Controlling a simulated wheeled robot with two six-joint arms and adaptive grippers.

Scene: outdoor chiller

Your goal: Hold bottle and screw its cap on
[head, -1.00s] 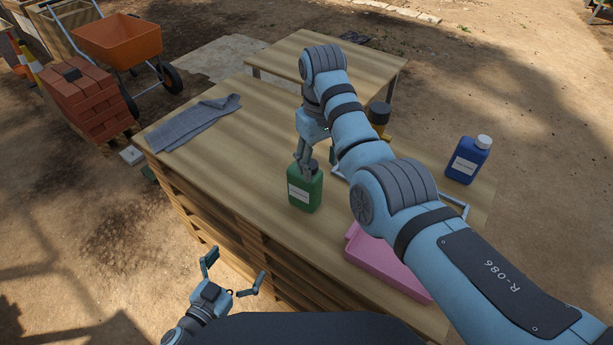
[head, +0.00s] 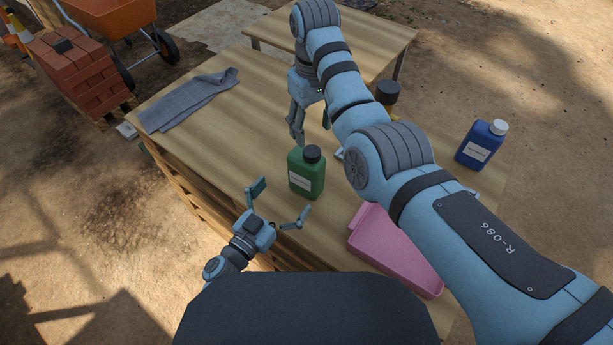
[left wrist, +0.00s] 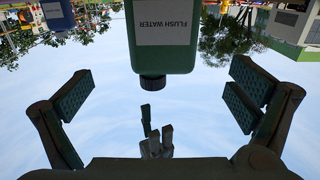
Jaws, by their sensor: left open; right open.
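A green bottle (head: 307,179) with a white label stands upright on the wooden table near its front edge. A black cap (head: 312,153) sits on its neck; how tightly I cannot tell. In the left wrist view the bottle (left wrist: 163,52) appears upside down, labelled "FLUSH WATER", with its cap (left wrist: 153,83) pointing down. My left gripper (head: 281,204) is open and empty, in front of and left of the bottle, its fingers spread toward it. My right gripper (head: 309,127) is open above and behind the cap, apart from it; its fingers also show in the left wrist view (left wrist: 157,140).
A pink tray (head: 422,277) lies right of the bottle. A blue bottle (head: 477,150) with a white cap stands farther right. A black-topped container (head: 387,92) is partly hidden behind my right arm. A grey cloth (head: 188,101) lies at the left; the table between is clear.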

